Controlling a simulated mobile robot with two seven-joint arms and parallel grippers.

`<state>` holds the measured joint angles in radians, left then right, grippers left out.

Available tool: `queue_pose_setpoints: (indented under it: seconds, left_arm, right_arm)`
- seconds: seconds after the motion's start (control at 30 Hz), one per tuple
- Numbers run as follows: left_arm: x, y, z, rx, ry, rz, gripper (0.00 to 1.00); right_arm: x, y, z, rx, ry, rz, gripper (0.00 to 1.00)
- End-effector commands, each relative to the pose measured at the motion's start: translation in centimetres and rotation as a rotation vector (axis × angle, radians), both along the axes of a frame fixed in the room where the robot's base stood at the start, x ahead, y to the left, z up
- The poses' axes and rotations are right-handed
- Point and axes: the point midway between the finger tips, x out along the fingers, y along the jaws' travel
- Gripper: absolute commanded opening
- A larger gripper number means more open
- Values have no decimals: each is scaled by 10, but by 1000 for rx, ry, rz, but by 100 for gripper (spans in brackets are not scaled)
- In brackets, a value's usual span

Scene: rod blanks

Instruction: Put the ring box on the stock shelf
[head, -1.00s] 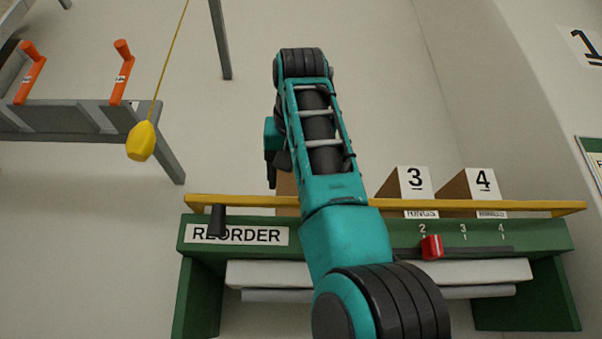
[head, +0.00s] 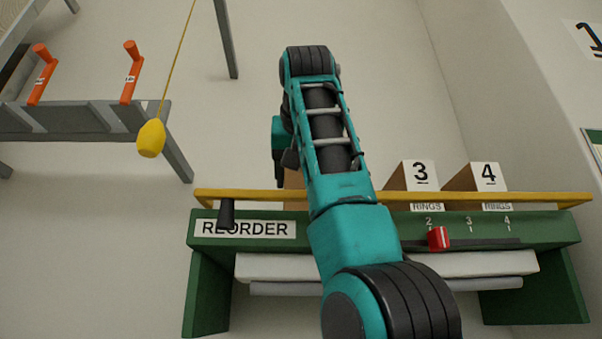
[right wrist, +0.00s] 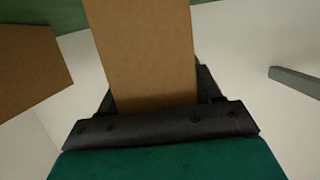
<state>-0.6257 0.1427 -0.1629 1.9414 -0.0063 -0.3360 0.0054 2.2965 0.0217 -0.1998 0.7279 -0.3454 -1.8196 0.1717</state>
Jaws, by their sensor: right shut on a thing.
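My right gripper (right wrist: 157,90) is shut on a plain brown cardboard box (right wrist: 145,45). In the head view, my teal right arm hides most of this box (head: 294,180), which shows behind the yellow rail. No label shows on its visible face. Two similar boxes, marked 3 (head: 420,174) and 4 (head: 487,176) and labelled RINGS, stand to its right behind the rail. No surface is clearly marked as the stock shelf. My left gripper is out of view.
The green stand (head: 390,226) has a REORDER label, a red slider (head: 438,238) and a yellow rail (head: 540,198). A grey frame with orange handles (head: 132,72) and a yellow hanging pull (head: 151,138) are left. Another brown box (right wrist: 30,70) is close left in the wrist view.

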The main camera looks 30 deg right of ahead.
Motion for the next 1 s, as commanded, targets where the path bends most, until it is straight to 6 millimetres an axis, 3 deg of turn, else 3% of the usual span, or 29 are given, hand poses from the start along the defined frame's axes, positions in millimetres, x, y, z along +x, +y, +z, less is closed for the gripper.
queue_pose_setpoints:
  seconds: [0.07, 0.1, 0.4, 0.73, 1.0]
  left_arm:
    - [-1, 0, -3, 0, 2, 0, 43]
    - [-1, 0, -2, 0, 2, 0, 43]
    - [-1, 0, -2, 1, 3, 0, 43]
    - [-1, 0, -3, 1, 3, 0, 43]
    - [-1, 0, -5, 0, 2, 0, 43]
  right_arm:
    - [0, 0, -2, 0, -1, 0, 21]
    - [0, 0, -2, 0, -2, 0, 65]
    - [0, 0, -1, -1, -1, 0, 93]
    - [-5, 3, 0, 0, 0, 0, 93]
    - [-46, 29, 16, -2, -5, 2, 93]
